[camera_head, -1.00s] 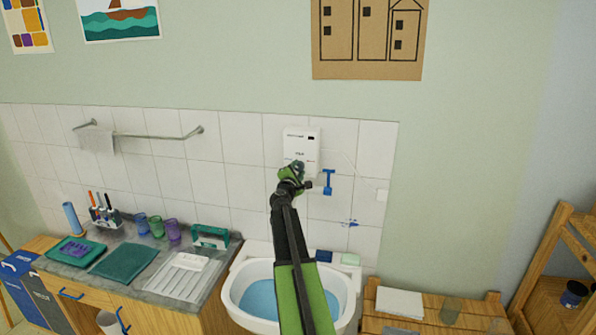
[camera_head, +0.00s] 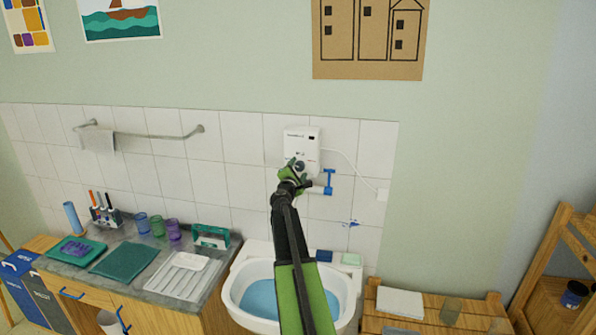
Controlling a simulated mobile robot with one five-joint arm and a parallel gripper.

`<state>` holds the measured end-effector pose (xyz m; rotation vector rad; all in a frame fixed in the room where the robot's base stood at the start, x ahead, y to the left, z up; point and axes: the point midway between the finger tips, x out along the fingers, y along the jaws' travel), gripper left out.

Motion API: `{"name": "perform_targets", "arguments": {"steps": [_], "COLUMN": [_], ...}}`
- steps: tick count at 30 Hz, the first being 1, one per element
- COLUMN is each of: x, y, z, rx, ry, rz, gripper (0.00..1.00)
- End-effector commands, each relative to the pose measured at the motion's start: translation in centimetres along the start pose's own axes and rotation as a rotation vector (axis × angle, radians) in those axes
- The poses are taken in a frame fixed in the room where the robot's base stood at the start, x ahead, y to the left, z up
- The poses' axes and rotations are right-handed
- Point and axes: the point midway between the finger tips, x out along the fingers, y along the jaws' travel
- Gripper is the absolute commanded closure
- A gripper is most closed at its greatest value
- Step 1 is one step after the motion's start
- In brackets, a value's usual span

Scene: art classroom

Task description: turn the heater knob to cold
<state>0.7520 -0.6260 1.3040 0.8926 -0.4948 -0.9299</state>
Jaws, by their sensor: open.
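The heater (camera_head: 303,141) is a white box on the tiled wall above the basin. A dark round knob (camera_head: 299,166) shows low on its front, partly behind my gripper. My gripper (camera_head: 297,168) is green and black and is at the heater's lower front, right at the knob. It is open; its fingertips are small in the view, and I cannot tell whether they touch the knob. The knob's pointer and its marks are too small to read.
A blue T-shaped handle (camera_head: 328,182) is on the wall just right of my gripper. A white basin (camera_head: 233,300) with blue water is below my arm. A counter (camera_head: 140,277) with a drying rack and cups stands left; a wooden shelf (camera_head: 415,325) stands right.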

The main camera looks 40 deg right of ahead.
Motion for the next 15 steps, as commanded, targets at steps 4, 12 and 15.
{"name": "perform_targets", "arguments": {"steps": [4,12,15], "x": [-0.3,-6.3,-9.2], "y": [0.0,-0.1,-0.1], "z": [0.0,0.1,0.1], "rx": [0.0,0.0,0.0], "ry": [0.0,0.001,0.002], "rz": [0.0,0.001,0.002], "gripper": [0.41,0.41,0.41]}}
